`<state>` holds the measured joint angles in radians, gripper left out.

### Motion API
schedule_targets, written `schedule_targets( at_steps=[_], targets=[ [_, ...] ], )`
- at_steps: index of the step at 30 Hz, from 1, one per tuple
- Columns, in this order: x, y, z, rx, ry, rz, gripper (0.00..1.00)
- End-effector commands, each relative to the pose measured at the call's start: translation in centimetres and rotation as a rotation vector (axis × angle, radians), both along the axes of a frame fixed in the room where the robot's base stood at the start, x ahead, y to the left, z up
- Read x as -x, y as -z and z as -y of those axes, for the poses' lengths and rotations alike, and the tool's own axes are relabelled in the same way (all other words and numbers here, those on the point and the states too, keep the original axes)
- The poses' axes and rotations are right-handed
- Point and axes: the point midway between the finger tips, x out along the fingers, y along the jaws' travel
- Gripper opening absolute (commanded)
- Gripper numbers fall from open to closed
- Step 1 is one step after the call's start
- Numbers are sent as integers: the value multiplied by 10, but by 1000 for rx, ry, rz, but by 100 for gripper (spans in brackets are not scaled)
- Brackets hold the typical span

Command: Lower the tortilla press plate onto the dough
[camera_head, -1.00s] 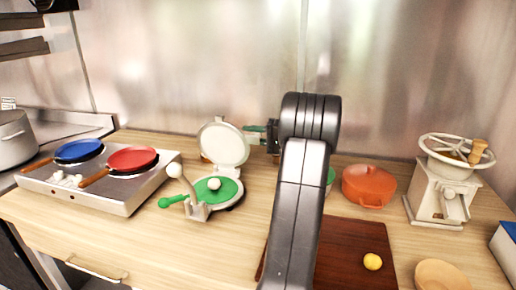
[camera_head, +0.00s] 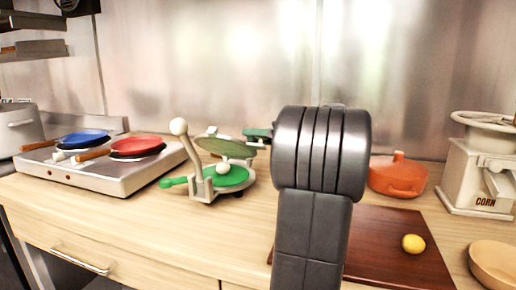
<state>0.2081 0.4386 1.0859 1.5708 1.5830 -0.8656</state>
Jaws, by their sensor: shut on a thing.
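The tortilla press stands on the wooden counter, with a green lower plate (camera_head: 237,178) and a pale dough ball (camera_head: 223,168) on it. The hinged upper plate (camera_head: 226,148) is tilted down over the back of the press, above the dough and apart from the lower plate. My gripper (camera_head: 250,134) is at the upper plate's right rear edge and is shut on it; my arm hides part of the gripper.
A hot plate (camera_head: 110,178) with a blue pan (camera_head: 84,136) and a red pan (camera_head: 137,146) stands left. An orange pot (camera_head: 398,177), a corn mill (camera_head: 478,178), a dark board (camera_head: 375,250) with a yellow ball (camera_head: 413,243) and a bowl (camera_head: 492,262) are right.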

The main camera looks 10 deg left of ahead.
Motion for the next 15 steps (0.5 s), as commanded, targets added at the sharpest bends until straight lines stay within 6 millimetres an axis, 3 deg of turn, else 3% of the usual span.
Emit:
schedule_targets(
  at_steps=[1, 15],
  targets=[
    [5, 13, -1, 7, 1, 37, 0],
    [30, 39, -6, 60, 2, 306, 0]
  ],
)
